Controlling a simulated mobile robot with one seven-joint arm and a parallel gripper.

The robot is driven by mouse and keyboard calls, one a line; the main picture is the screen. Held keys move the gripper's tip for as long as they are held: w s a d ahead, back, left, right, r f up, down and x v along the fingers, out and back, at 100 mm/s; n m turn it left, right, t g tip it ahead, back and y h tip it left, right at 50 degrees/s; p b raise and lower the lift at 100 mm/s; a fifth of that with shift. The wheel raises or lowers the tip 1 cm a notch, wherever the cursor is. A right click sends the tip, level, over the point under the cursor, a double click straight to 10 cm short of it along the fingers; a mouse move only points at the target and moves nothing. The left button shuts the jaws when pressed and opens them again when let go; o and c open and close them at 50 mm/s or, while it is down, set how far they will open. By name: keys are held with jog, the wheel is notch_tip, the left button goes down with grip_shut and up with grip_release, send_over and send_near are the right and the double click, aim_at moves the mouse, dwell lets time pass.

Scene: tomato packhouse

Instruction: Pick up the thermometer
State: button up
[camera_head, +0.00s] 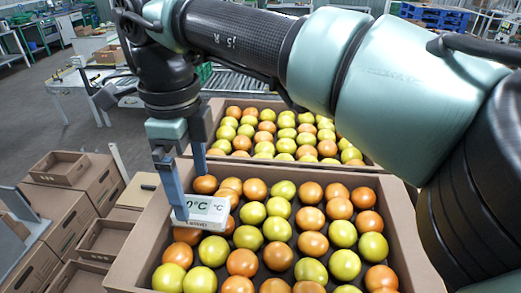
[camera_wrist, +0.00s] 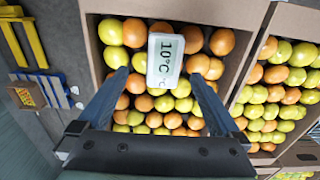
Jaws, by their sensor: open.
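The thermometer (camera_head: 207,214) is a small white box with a pale display. It lies on top of the tomatoes near the left wall of the near crate (camera_head: 133,250). In the wrist view the thermometer (camera_wrist: 165,82) reads 10°C and lies just ahead of and between the fingertips. My gripper (camera_head: 190,193) is open, pointing down, with one finger in front of part of the thermometer. In the wrist view my gripper (camera_wrist: 160,76) has a finger on either side of it, with gaps visible. I cannot tell how high the fingertips are above it.
Orange and yellow-green tomatoes (camera_head: 312,244) fill the near crate. A second full crate (camera_head: 275,104) stands behind it. Empty brown boxes (camera_head: 60,168) are stacked at the left. A work table (camera_head: 62,85) stands at the back left, with open floor around it.

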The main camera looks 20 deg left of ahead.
aim_at(200, 206)
jog(key=f+b, duration=0.2)
jog(key=f, duration=0.1)
jog(key=f+b, duration=0.1)
jog(key=f, duration=0.1)
jog(key=shift+w+f+b, duration=0.1)
jog(key=shift+w+b, duration=0.2)
jog(key=shift+w, duration=0.05)
jog(key=shift+c, duration=1)
grip_shut()
